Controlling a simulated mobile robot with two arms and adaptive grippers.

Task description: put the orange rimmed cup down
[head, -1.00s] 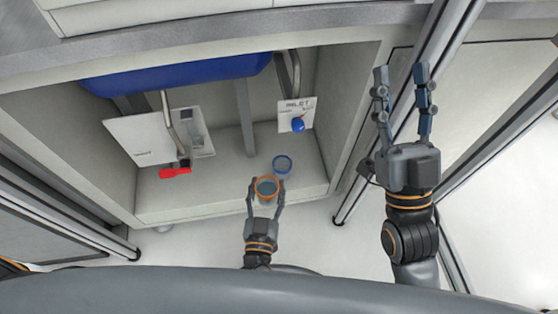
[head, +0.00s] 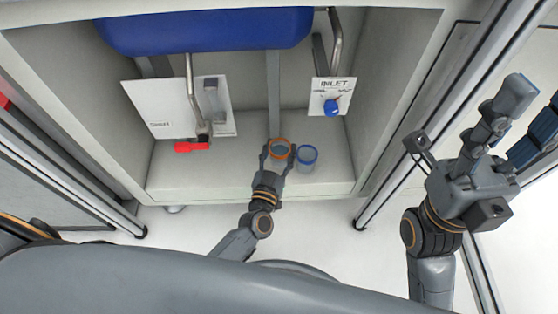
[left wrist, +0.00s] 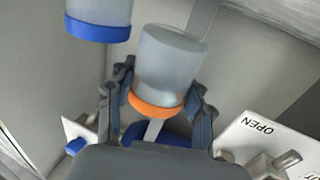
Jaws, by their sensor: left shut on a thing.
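The orange rimmed cup (head: 279,150) is translucent with an orange ring at its top. My left gripper (head: 277,156) is shut on it, one finger on each side, inside the cabinet over its floor. In the left wrist view the cup (left wrist: 168,62) sits between the two fingers, its orange rim toward the palm. I cannot tell whether its base touches the cabinet floor (head: 215,178). My right gripper (head: 527,118) is open and empty at the right, outside the cabinet, fingers apart.
A blue rimmed cup (head: 307,156) stands close to the right of the held cup. A red-handled valve (head: 192,147) is at the left, and a panel with a blue knob (head: 331,105) at the right. A blue tank (head: 205,30) hangs above. The floor's left part is clear.

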